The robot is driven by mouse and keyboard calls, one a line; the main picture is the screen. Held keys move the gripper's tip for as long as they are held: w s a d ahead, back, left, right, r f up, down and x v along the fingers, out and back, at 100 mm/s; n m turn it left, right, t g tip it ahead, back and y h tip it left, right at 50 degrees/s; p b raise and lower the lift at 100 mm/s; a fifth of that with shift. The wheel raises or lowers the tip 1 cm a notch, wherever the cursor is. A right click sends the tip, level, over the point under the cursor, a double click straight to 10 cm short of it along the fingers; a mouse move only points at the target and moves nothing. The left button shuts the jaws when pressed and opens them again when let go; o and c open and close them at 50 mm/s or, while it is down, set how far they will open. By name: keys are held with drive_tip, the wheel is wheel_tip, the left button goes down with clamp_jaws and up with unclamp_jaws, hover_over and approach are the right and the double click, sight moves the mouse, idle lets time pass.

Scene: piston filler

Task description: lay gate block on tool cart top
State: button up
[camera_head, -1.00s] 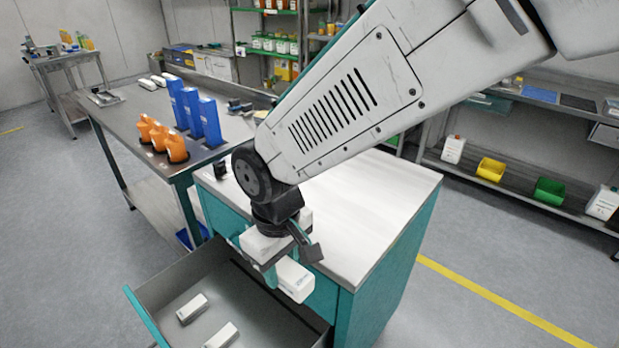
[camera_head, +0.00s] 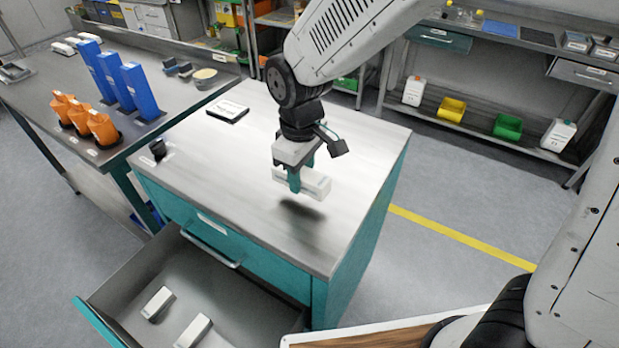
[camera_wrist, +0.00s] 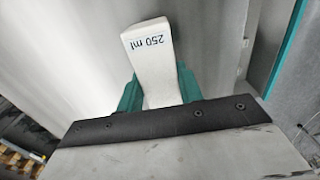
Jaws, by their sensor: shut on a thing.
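My gripper (camera_head: 294,182) is shut on a white gate block (camera_head: 316,184) and holds it above the tool cart top (camera_head: 240,210). A dark shadow lies on the top just below the block, so a gap shows between them. In the wrist view the block (camera_wrist: 149,62) sits between the teal fingers (camera_wrist: 158,92), and its face reads "250 ml". The cart top is a pale, flat surface on a teal cart. The block's far end is partly hidden by the fingers in the head view.
An open drawer (camera_head: 235,292) at the cart's front holds two more white blocks (camera_head: 158,303). A small black cup (camera_head: 158,150) and a flat black-and-white item (camera_head: 228,111) rest on the cart top's left and back. A bench with orange (camera_head: 103,128) and blue parts (camera_head: 142,92) stands left.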

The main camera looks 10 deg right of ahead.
sight(310, 182)
drive_tip(key=shift+w+d+f, duration=0.15)
drive_tip(key=shift+w+d, duration=0.5)
drive_tip(key=shift+d, duration=0.2)
drive_tip(key=shift+d+f, duration=0.1)
drive_tip(key=shift+f, duration=1.65)
drive_tip(key=o, duration=1)
drive_tip(key=shift+f, duration=0.1)
drive_tip(key=shift+o, duration=0.2)
